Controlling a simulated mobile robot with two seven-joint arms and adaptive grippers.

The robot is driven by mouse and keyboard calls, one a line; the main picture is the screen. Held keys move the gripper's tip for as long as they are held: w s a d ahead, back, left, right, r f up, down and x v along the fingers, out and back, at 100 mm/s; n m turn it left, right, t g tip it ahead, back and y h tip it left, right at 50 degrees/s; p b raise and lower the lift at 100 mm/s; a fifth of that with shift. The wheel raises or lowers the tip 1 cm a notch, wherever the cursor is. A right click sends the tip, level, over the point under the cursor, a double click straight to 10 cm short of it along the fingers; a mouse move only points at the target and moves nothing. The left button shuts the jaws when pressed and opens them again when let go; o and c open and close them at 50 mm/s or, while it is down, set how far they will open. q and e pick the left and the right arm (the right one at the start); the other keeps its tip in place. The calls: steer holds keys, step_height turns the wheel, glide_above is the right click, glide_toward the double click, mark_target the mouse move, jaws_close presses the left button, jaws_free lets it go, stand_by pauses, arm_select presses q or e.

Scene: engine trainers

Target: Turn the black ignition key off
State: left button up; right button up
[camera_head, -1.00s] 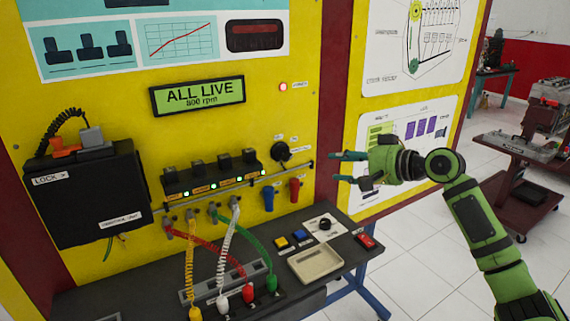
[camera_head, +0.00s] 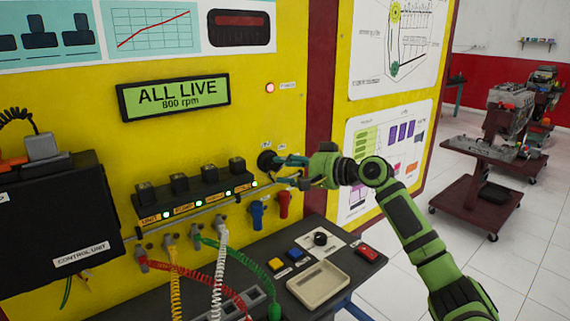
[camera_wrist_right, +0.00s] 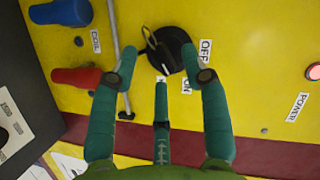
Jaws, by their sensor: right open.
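The black ignition key and its round switch (camera_wrist_right: 168,48) show in the right wrist view on the yellow panel, beside the OFF and ON labels. In the head view the switch (camera_head: 267,160) is partly hidden by my gripper. My right gripper (camera_head: 285,170) is open in front of the switch. In the right wrist view its green fingers (camera_wrist_right: 165,82) reach toward the switch, one on either side and one below. I cannot tell whether any finger touches the key. My left gripper is not in view.
A display (camera_head: 174,97) reads ALL LIVE, 800 rpm. A red lamp (camera_head: 270,88) is lit. Blue (camera_head: 257,214) and red (camera_head: 284,204) plugs sit below the switch. A metal rail (camera_wrist_right: 122,70) runs close to the fingers. A desk with a tray (camera_head: 318,283) stands below.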

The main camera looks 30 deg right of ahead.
steer(key=shift+w+a+f, duration=0.1)
steer(key=shift+w+a, duration=0.1)
steer(key=shift+w, duration=0.25)
jaws_close()
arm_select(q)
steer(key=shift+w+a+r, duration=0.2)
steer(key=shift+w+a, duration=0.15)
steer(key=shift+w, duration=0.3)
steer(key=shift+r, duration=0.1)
arm_select(e)
steer(key=shift+s, duration=0.1)
steer(key=n+h+p, duration=0.2)
steer(key=n+p, duration=0.1)
steer(key=shift+r+n+g, duration=0.3)
steer(key=shift+r+g, duration=0.05)
steer(key=shift+g, duration=0.05)
steer(key=n+h+p, duration=0.1)
steer(key=n+p, duration=0.2)
steer(key=shift+a+r+h, duration=0.1)
steer(key=shift+a+h, duration=0.05)
steer(key=shift+h, duration=0.25)
arm_select(q)
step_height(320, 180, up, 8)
steer(key=p, duration=0.2)
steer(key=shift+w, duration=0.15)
arm_select(e)
steer(key=shift+n+h, duration=0.7)
steer(key=shift+n, duration=0.2)
